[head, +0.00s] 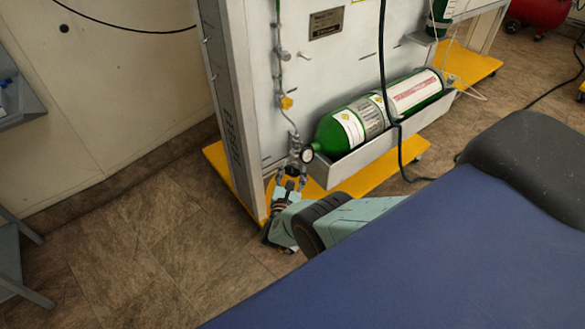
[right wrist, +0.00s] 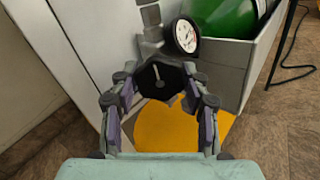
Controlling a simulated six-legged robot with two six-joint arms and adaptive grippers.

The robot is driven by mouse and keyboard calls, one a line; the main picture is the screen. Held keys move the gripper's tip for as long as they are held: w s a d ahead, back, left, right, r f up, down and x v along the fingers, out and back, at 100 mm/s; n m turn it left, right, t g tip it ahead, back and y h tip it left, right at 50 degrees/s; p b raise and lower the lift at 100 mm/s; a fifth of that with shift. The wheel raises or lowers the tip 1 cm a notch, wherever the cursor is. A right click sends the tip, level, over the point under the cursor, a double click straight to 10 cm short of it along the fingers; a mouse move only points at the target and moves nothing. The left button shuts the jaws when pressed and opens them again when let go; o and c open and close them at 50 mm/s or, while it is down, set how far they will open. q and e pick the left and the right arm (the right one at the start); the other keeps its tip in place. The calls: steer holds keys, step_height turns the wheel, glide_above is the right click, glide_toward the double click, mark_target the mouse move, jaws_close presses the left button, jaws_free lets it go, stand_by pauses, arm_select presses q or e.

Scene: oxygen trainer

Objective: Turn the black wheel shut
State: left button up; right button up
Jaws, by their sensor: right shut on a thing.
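The black wheel (right wrist: 160,76) shows in the right wrist view as a dark many-sided knob with a pale line on its face. It sits below a round gauge (right wrist: 186,35) at the end of the green cylinder (head: 372,122). My right gripper (right wrist: 161,90) has one finger on each side of the wheel and is shut on it. In the head view the right gripper (head: 290,183) is at the lower left end of the cylinder, and the wheel (head: 292,171) is small and partly hidden between its fingers. My left gripper is not in view.
The cylinder lies in a grey tray (head: 385,150) on a white panel (head: 335,75) with a yellow base (head: 362,183). A grey post (head: 226,110) stands left of the gripper. A blue padded surface (head: 400,260) fills the lower right. A dark hose (head: 384,75) hangs before the cylinder.

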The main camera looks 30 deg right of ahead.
steer(key=shift+m, duration=0.3)
stand_by(0.5)
steer(key=o, duration=1.2)
steer(key=shift+c, duration=0.2)
steer(key=shift+f, duration=0.1)
